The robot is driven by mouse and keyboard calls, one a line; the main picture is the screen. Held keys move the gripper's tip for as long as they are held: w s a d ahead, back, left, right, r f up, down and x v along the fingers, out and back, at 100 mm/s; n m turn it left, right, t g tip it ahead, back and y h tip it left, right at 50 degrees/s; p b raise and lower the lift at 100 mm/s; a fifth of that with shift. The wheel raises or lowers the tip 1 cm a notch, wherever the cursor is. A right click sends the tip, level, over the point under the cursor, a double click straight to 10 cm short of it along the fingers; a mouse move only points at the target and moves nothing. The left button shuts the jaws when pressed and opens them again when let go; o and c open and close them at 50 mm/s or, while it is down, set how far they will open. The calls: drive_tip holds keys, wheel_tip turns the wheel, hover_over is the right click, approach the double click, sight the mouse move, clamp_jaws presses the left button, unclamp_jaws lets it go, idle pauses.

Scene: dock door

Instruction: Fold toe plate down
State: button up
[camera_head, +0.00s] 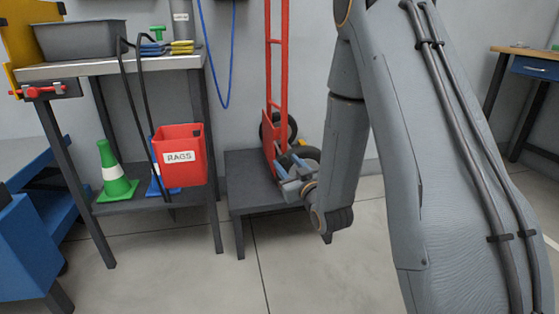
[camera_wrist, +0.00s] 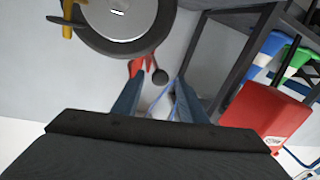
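A red hand truck (camera_head: 285,70) stands upright on a low dark platform (camera_head: 245,170) by the wall. At its foot a narrow red panel (camera_head: 269,137), seemingly the toe plate, stands upright beside the frame; its lower part is hard to make out. My gripper (camera_head: 283,180) is low in front of the wheels, over the platform. In the wrist view my gripper (camera_wrist: 156,95) has its two fingers apart with nothing held between them. Beyond the fingertips are a small red part (camera_wrist: 141,66) and a dark round knob (camera_wrist: 160,76). I cannot tell whether anything touches.
A black wheel (camera_wrist: 85,40) fills the upper left of the wrist view. Open floor (camera_head: 290,270) lies in front.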

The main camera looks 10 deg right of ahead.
drive_tip(key=w+a+b, duration=0.1)
drive_tip(key=w+b, duration=0.1)
drive_tip(key=w, duration=0.4)
drive_tip(key=shift+w+b, duration=0.35)
drive_tip(key=shift+w, duration=0.05)
drive_tip(key=shift+c, duration=0.4)
clamp_jaws()
